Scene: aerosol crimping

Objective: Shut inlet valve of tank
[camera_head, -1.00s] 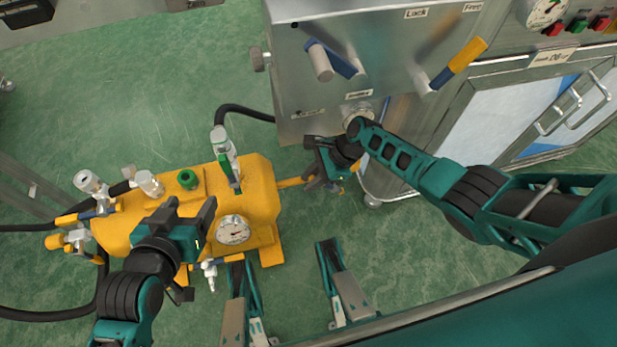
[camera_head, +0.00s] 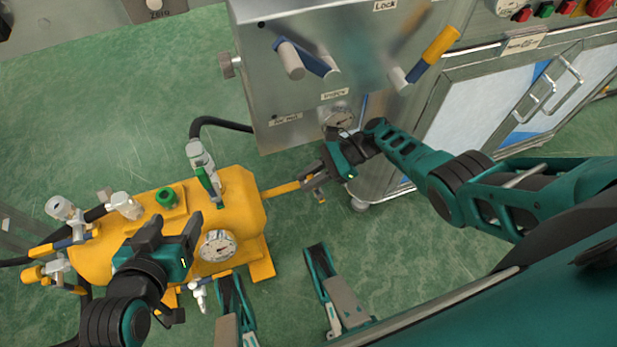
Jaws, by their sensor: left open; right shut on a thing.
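The yellow tank (camera_head: 238,203) lies on the floor at left centre, with a gauge (camera_head: 217,246) on its near side. A valve with a green lever (camera_head: 208,186) stands on its top right, beside a black hose. More valves sit at the tank's left end, one with a blue and yellow lever (camera_head: 58,245). I cannot tell which valve is the inlet. My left gripper (camera_head: 172,234) is open and empty, in front of the tank and left of the gauge. My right gripper (camera_head: 307,188) is shut on the yellow bar (camera_head: 281,190) at the tank's right end.
A steel cabinet (camera_head: 270,95) with a blue lever, a yellow and blue lever (camera_head: 433,55) and a gauge stands behind my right arm. Black hoses (camera_head: 222,122) run behind and left of the tank. Green floor (camera_head: 120,100) is clear behind the tank.

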